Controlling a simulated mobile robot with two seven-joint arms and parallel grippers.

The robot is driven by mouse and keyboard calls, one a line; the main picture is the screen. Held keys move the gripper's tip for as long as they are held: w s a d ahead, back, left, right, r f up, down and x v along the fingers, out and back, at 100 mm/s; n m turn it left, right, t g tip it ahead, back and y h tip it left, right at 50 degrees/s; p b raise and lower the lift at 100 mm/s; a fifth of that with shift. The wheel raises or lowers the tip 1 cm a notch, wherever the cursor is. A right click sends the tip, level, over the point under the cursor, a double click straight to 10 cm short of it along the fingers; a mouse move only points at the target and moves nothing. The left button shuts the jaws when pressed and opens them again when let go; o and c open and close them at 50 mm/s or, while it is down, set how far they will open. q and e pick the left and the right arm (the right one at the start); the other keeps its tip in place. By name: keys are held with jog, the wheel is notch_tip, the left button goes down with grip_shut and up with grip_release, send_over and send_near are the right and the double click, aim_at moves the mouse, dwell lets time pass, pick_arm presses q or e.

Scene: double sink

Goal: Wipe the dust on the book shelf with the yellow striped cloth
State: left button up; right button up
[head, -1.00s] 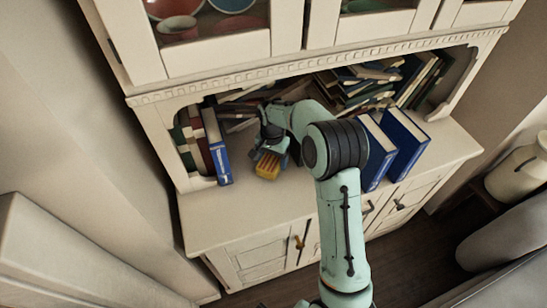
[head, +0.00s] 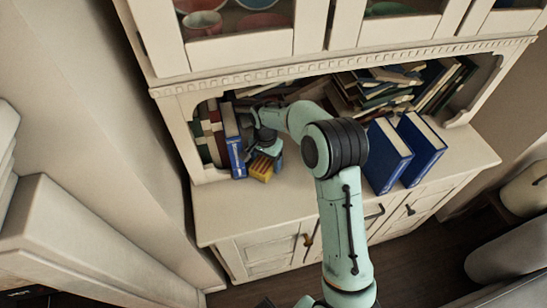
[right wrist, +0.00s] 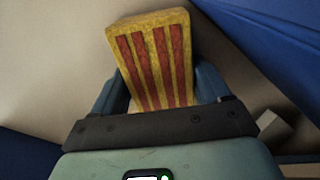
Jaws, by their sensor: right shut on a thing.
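My right gripper (head: 266,156) is shut on the yellow cloth (head: 261,168), a thick block with red-orange stripes. The right wrist view shows the cloth (right wrist: 155,60) standing out between the two blue-grey fingers (right wrist: 160,90). The gripper is at the left part of the cream book shelf (head: 225,212), low over its board, just right of an upright blue book (head: 236,155). I cannot tell whether the cloth touches the board. I cannot make out any dust; my arm hides part of the board. My left gripper is not in view.
Two blue books (head: 388,155) stand at the front of the board, right of my forearm. More books (head: 385,90) lean and lie in a heap at the back. A decorated ledge (head: 330,65) overhangs the niche. The front left of the board is clear.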

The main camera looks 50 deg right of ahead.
jog(key=shift+w+a, duration=0.1)
jog(key=shift+a, duration=0.1)
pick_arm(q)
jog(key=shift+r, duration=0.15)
pick_arm(e)
jog(key=shift+r, duration=0.1)
notch_tip(320, 180, up, 4)
jog(key=p, duration=0.3)
jog(key=shift+w, duration=0.1)
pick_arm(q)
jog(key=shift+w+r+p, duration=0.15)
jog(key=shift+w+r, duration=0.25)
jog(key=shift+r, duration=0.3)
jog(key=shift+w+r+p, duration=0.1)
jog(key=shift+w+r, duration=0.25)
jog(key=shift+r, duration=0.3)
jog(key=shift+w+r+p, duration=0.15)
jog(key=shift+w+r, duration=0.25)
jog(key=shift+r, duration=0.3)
pick_arm(e)
jog(key=shift+r, duration=0.9)
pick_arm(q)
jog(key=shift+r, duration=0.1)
pick_arm(e)
jog(key=shift+d+r, duration=0.1)
